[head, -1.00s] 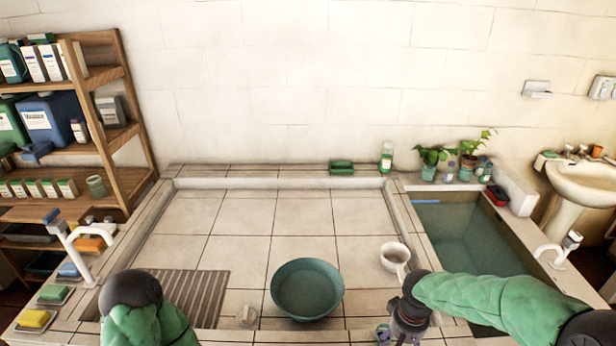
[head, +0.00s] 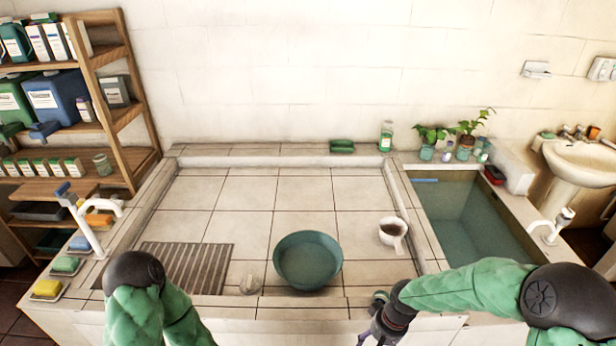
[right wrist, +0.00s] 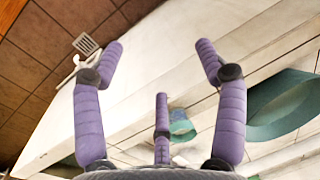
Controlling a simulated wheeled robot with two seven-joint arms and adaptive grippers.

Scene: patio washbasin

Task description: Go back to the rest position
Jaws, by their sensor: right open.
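My right gripper (head: 372,338) shows at the bottom of the head view, just in front of the washbasin's front edge, partly cut off by the frame. In the right wrist view its purple fingers (right wrist: 160,52) are spread wide with nothing between them. My left arm comes in at the bottom left of the head view, but its gripper is out of the picture. A teal bowl (head: 308,262) stands on the tiled basin floor (head: 240,212), and a white handled cup (head: 393,232) stands to its right.
A water-filled trough (head: 455,225) is at the right. A slatted drain grate (head: 187,268) and white tap (head: 90,225) are at the left. The middle of the basin is clear.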

